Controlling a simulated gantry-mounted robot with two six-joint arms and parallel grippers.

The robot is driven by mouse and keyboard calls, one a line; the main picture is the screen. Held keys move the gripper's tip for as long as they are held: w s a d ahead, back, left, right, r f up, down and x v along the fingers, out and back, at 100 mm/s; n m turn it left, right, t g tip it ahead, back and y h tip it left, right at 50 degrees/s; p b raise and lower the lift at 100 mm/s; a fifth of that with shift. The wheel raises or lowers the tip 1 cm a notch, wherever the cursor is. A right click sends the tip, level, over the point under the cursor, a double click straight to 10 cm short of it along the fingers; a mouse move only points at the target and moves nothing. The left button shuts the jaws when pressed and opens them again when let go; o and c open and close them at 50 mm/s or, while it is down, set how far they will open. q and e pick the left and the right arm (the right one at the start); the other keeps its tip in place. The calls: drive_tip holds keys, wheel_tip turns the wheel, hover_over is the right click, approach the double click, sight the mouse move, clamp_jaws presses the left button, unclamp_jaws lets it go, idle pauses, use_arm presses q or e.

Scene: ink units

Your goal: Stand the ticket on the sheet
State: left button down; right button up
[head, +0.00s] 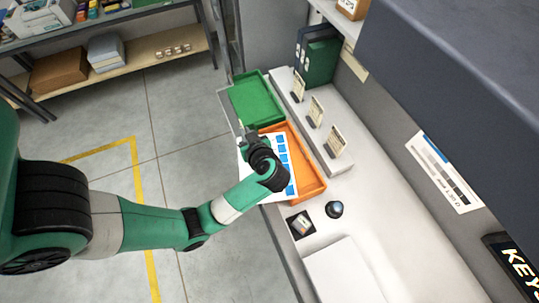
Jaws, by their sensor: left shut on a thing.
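A blank white sheet (345,272) lies on the bench at the bottom, apart from the gripper. My right gripper does not show.
The orange tray (312,187) and a green tray (252,100) stand along the bench's left edge. Several small cards stand on a raised ledge (325,150) behind. A dark round knob (334,209) and a small black square (300,223) sit between tray and sheet.

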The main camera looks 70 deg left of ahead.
use_arm(q)
drive_tip(key=w+d+f+b, duration=0.3)
drive_tip(key=w+f, duration=0.3)
drive_tip(key=f, duration=0.4)
drive_tip(key=shift+w+d, duration=0.15)
drive_tip(key=shift+d, duration=0.2)
drive_tip(key=shift+f+b, duration=0.1)
drive_tip(key=shift+b, duration=0.2)
drive_tip(key=c, duration=1)
unclamp_jaws()
